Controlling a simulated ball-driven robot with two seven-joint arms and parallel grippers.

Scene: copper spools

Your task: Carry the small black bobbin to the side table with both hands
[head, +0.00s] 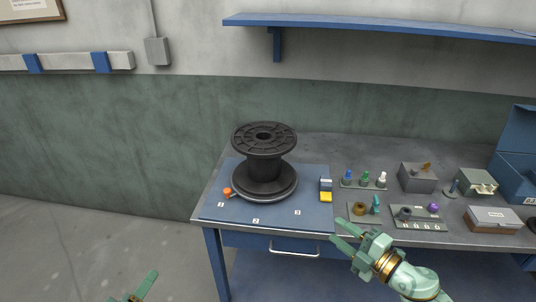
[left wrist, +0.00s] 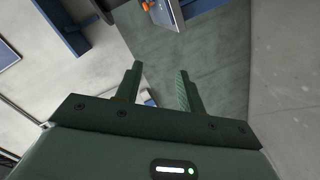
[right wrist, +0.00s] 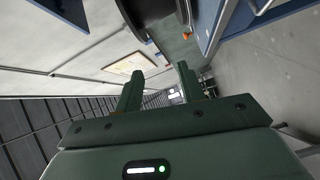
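The black bobbin (head: 264,170) stands upright on a blue mat (head: 225,208) on the grey workbench. Its ribbed top flange and lower flange show, and nothing holds it. Part of it also shows at the top of the right wrist view (right wrist: 146,10). My right gripper (head: 335,231) is open and empty, in front of the bench edge, right of and nearer than the bobbin. My left gripper is low at the bottom edge of the head view, left of the bench and apart from the bobbin. Its fingers (left wrist: 160,88) are open and empty in the left wrist view. I cannot make out a side table.
Trays of small parts (head: 418,217), a grey box (head: 418,177) and a white-lidded box (head: 494,218) crowd the bench's right. A blue shelf (head: 380,27) hangs above. Floor at left is clear.

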